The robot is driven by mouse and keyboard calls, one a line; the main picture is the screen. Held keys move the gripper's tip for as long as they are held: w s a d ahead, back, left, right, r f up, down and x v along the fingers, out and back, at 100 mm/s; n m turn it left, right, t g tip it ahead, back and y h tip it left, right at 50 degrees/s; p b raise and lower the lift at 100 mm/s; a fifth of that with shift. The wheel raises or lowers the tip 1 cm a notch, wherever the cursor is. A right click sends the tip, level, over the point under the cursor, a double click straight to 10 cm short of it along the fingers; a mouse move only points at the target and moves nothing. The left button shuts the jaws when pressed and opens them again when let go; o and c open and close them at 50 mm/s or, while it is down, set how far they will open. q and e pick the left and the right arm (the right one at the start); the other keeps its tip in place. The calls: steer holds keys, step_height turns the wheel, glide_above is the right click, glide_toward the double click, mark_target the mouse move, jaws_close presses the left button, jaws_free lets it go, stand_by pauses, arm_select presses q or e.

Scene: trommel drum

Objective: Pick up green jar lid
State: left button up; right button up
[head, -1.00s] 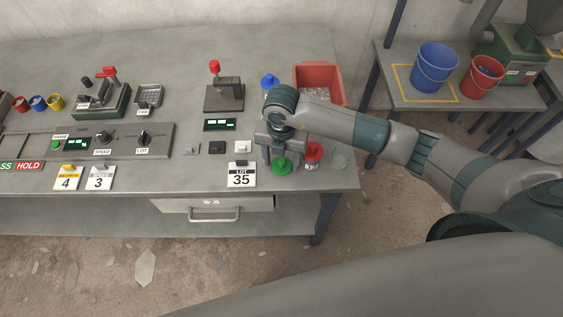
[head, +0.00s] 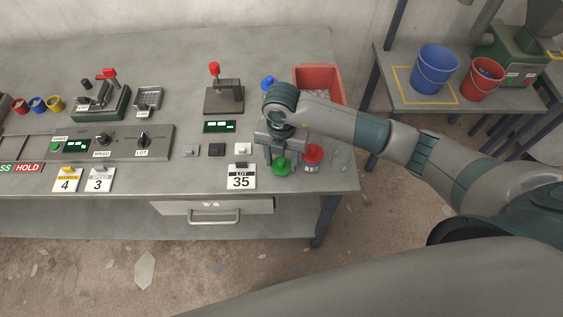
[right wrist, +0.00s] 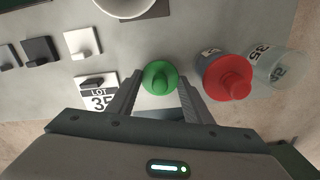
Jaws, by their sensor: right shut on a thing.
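The green jar lid (head: 281,167) is near the front right of the workbench. In the right wrist view the green lid (right wrist: 160,77) lies between my right gripper's two fingers, a round disc with a raised knob. My right gripper (right wrist: 160,98) is shut on it from the sides. In the head view the right gripper (head: 279,157) hangs over the bench at the lid, and its wrist hides part of what is behind. What is under the lid is mostly hidden. My left gripper is not in view.
A red-lidded jar (right wrist: 228,78) stands close to the right finger, with a clear jar (right wrist: 279,66) beyond it. The LOT 35 card (head: 241,177) lies just left of the gripper. A blue lid (head: 268,83) and a red bin (head: 319,80) are behind it.

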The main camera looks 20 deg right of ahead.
mark_target(281, 160)
step_height(281, 160, up, 9)
steer(key=shift+f+b, duration=0.15)
steer(key=shift+b, duration=1.1)
steer(key=shift+r, duration=0.2)
steer(key=shift+r+p, duration=1.1)
steer(key=shift+r, duration=0.3)
